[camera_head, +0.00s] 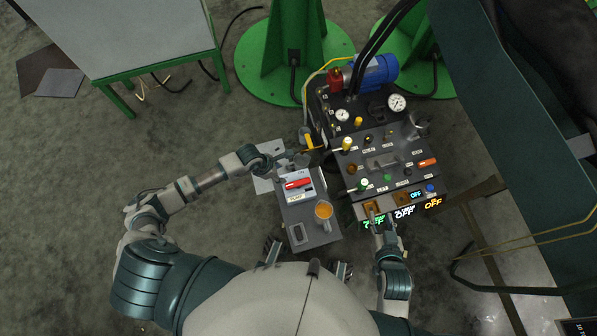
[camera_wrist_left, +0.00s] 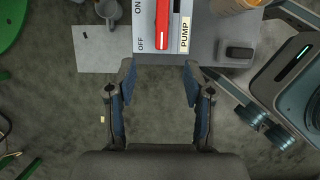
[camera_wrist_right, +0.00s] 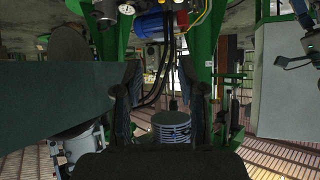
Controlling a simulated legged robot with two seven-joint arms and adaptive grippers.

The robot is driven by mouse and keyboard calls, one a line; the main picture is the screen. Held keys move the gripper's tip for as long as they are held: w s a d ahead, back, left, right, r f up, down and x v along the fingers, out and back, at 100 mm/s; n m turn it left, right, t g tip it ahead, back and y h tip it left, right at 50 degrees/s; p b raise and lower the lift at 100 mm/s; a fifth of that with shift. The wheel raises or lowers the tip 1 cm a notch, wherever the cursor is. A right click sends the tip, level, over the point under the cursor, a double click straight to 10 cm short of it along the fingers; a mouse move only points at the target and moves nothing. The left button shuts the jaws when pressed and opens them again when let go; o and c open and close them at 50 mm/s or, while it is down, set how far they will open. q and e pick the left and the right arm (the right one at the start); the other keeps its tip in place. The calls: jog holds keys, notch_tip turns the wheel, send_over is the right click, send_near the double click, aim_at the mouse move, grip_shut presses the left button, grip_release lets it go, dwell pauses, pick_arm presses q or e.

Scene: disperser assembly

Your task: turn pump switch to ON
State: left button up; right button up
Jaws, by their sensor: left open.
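The pump switch is a red lever (camera_head: 298,184) on a white plate atop a grey box (camera_head: 308,212). In the left wrist view the red lever (camera_wrist_left: 163,24) stands beside the ON and OFF marks and a PUMP label (camera_wrist_left: 184,35). Its far end is cut off by the frame. My left gripper (camera_head: 284,157) is close to the switch plate in the head view. In its wrist view the gripper (camera_wrist_left: 158,72) is open and empty, with the lever beyond the fingertips. My right gripper (camera_wrist_right: 162,75) is open and empty; in the head view it is near the panel's lower edge.
A dark control panel (camera_head: 388,165) with knobs, gauges (camera_head: 397,102) and lit OFF displays (camera_head: 433,203) stands right of the switch box. An orange cup (camera_head: 324,210) stands on the box. A blue motor (camera_head: 378,72) and green stands (camera_head: 285,50) are behind.

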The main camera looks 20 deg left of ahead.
pick_arm(q)
jog(key=b, duration=0.3)
send_near(297, 182)
jog(key=shift+s+d+f, duration=0.15)
jog(key=shift+d+f, duration=0.2)
jog(key=shift+f, duration=0.1)
jog(key=b+x, duration=0.3)
jog(key=x, duration=0.4)
jog(key=shift+w+a+f, duration=0.1)
jog(key=shift+w+f, duration=0.1)
jog(key=shift+f, duration=0.05)
jog(key=shift+w+d+f, duration=0.15)
jog(key=shift+d+f, duration=0.1)
jog(key=shift+d, duration=0.05)
pick_arm(e)
notch_tip(297, 182, up, 14)
jog(key=w+a+t+y, duration=0.2)
jog(key=t, duration=1)
jog(key=shift+w+m+y, duration=0.2)
jog(key=shift+m+y, duration=0.2)
jog(key=shift+r, duration=0.1)
pick_arm(q)
jog(key=shift+a, duration=0.1)
jog(key=shift+c, duration=1)
grip_shut()
pick_arm(e)
jog(key=shift+w+a, duration=0.1)
jog(key=shift+a, duration=0.05)
